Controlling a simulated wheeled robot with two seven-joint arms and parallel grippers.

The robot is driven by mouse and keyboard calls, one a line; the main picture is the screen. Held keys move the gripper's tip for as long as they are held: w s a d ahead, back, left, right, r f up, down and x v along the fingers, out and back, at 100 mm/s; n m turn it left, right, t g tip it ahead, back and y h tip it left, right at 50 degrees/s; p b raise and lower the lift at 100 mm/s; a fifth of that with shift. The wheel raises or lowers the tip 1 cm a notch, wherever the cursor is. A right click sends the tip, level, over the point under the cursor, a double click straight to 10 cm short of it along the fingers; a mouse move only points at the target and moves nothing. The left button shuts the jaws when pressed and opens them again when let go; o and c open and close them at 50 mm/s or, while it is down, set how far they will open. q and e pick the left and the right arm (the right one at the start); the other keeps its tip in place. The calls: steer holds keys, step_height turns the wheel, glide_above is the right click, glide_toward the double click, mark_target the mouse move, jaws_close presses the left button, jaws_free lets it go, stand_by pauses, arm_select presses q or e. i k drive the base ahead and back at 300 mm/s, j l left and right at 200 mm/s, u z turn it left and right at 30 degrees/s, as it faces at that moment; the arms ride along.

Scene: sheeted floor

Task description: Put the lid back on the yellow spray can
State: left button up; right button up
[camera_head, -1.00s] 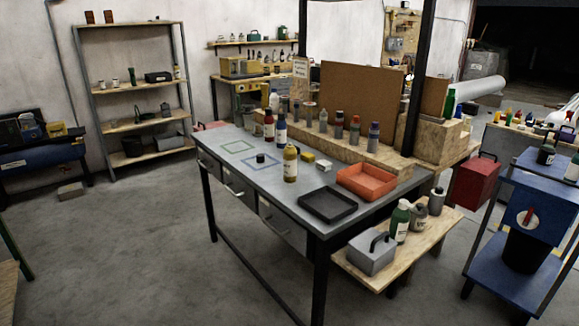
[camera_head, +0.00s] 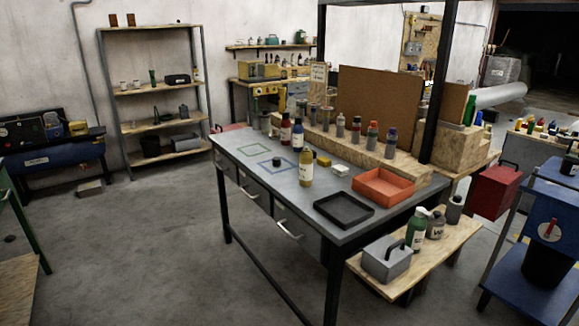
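The yellow spray can (camera_head: 306,168) stands upright on the grey workbench, without a visible cap on its narrow top. A small black lid (camera_head: 277,161) sits on the bench to its left, at the blue outlined square (camera_head: 268,166). The two are apart. Neither of my grippers shows in the head view, so their state cannot be seen.
The workbench (camera_head: 330,189) also holds a black tray (camera_head: 343,210), an orange tray (camera_head: 383,187), small yellow and white blocks, and red and blue bottles (camera_head: 297,134). Several cans line a wooden ledge behind. A low wooden shelf (camera_head: 437,243) juts out right. Floor left of the bench is clear.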

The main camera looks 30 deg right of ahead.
mark_target(305, 176)
steer(key=i+z, duration=0.15)
steer(key=z, duration=0.25)
steer(key=i+z, duration=0.2)
steer(key=z, duration=0.2)
steer(key=i+j+z, duration=0.1)
steer(key=z, duration=0.3)
steer(key=i+j+z, duration=0.15)
steer(key=i+j, duration=0.25)
steer(key=i+j+z, duration=0.2)
steer(key=i+j, duration=0.25)
steer(key=i+j+z, duration=0.15)
steer(key=i+j, duration=0.2)
steer(key=j, duration=0.15)
steer(key=i+j+z, duration=0.15)
steer(key=i+j, duration=0.2)
steer(key=j, duration=0.25)
steer(key=i+j, duration=0.25)
steer(key=j, duration=0.15)
steer(key=i+j, duration=0.25)
steer(key=j, duration=0.2)
